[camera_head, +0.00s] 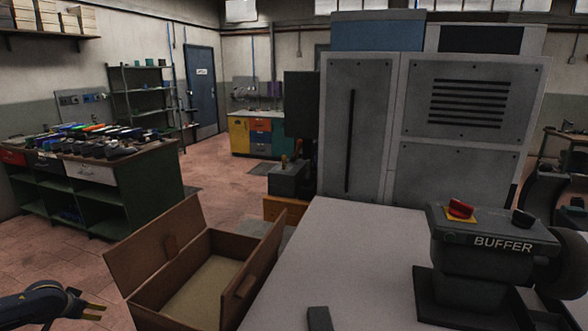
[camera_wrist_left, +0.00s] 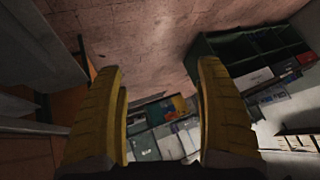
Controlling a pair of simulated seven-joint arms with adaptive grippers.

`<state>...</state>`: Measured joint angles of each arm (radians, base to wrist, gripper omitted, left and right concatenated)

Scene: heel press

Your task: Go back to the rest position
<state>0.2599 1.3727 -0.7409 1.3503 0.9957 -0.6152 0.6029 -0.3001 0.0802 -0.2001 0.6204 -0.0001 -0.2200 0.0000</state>
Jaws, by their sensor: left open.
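My left gripper (camera_head: 94,311) is at the lower left of the head view, to the left of the open wooden box. In the left wrist view its two yellow fingers (camera_wrist_left: 163,115) stand well apart with nothing between them. The gripper is open and empty, and it touches nothing that I can see. My right gripper does not show in either view.
The open wooden box (camera_head: 239,286) stands left of the grey table (camera_head: 345,245). The buffer machine (camera_head: 490,250), with a red knob, stands on the table at right. A tall grey cabinet (camera_head: 362,130) rises behind. A green workbench (camera_head: 150,178) stands at left, with open floor between.

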